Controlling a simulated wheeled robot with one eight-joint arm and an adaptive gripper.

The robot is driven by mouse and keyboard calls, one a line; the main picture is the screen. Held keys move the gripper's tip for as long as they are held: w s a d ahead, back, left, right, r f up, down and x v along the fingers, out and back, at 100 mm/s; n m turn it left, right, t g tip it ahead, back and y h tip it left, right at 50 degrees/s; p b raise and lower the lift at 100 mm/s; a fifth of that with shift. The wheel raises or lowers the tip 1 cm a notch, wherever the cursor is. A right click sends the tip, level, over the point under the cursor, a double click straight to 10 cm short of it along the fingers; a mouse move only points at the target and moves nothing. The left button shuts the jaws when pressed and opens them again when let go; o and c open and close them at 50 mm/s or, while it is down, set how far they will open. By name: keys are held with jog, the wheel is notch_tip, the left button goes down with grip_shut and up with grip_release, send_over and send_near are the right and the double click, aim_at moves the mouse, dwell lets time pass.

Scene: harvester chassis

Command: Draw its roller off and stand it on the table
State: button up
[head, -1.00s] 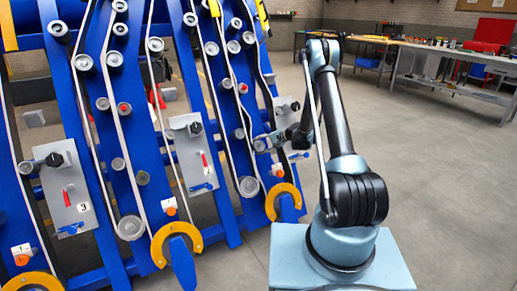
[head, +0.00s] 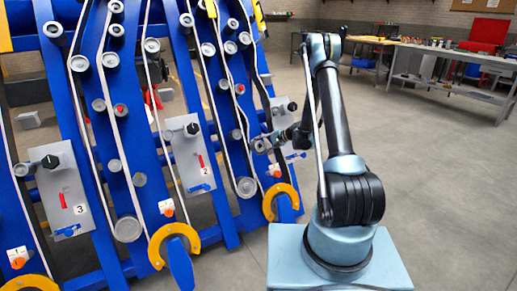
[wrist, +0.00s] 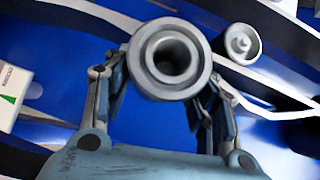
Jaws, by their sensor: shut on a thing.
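My gripper (wrist: 165,100) is shut on a grey roller (wrist: 147,65), which shows its round end and a dark, hollow bore in the wrist view. No pin shows in the bore. In the head view my gripper (head: 279,140) and the roller (head: 260,146) are in front of the right part of the blue chassis (head: 214,115). Whether the roller is fully clear of the chassis is hard to tell. The table, a long grey bench (head: 455,90) with several things on it, stands far off at the back right.
Several other rollers and belts stay on the chassis; one roller (wrist: 240,43) is close by at the upper right in the wrist view. Yellow guards (head: 284,190) stick out low down. Another table (head: 374,41) stands at the back. The floor (head: 430,160) at right is clear.

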aim_at(264, 145)
jog(key=shift+s+d+r, duration=0.45)
jog(key=shift+s, duration=0.25)
jog(key=shift+s+d+r, duration=0.45)
jog(key=shift+s, duration=0.25)
jog(key=shift+s+d+r, duration=0.45)
jog(key=shift+s, duration=0.25)
